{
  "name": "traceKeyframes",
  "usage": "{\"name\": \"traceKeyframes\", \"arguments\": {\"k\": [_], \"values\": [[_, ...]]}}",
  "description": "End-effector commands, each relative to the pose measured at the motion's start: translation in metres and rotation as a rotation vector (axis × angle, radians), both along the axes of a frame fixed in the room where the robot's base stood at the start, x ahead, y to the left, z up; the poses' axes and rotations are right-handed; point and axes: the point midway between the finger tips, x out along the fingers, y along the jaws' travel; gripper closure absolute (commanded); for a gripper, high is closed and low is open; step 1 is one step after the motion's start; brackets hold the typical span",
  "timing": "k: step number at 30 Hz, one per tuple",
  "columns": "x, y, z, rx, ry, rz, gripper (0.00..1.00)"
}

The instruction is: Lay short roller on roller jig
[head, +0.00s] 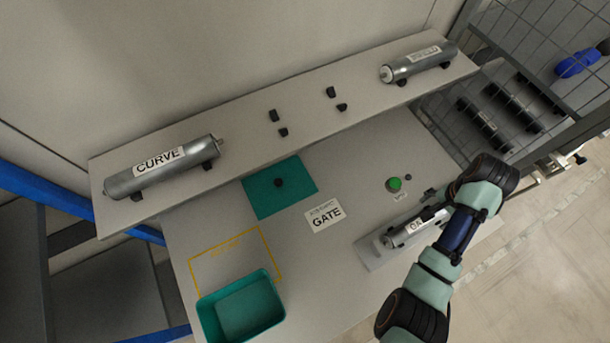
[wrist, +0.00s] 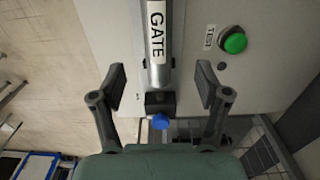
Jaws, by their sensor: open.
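The short roller (wrist: 158,45), a grey metal cylinder with a white GATE label, lies at the right of the bench. In the head view the roller (head: 413,228) lies along the pale plate of the roller jig (head: 378,256), partly hidden by my arm. In the wrist view my gripper (wrist: 161,84) is open, its two fingers apart on either side of the roller's near end, with gaps on both sides. A black block (wrist: 158,103) with a blue knob (wrist: 160,121) is at that end. Whether the roller is fully seated cannot be told.
A raised shelf holds a CURVE roller (head: 163,167), another labelled roller (head: 418,62) and several empty black supports between them. On the bench are a GATE job sheet (head: 326,214), a green button (head: 394,184), a teal mat (head: 262,204) and a teal bin (head: 207,322).

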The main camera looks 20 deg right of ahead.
Motion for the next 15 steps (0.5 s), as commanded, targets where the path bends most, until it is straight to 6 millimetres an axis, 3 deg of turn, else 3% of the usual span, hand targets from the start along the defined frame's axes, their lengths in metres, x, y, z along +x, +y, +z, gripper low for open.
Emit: {"name": "traceKeyframes", "arguments": {"k": [2, 5, 7, 9, 12, 15], "values": [[0.023, 0.021, 0.004, -0.048, -0.045, 0.086, 0.25], [0.075, 0.082, 0.022, -0.180, -0.177, 0.316, 0.25], [0.109, 0.148, 0.047, -0.300, -0.313, 0.526, 0.25], [0.126, 0.219, 0.081, -0.419, -0.462, 0.727, 0.25], [0.123, 0.306, 0.131, -0.561, -0.660, 0.953, 0.25], [0.105, 0.363, 0.172, -0.658, -0.811, 1.094, 0.25]]}}
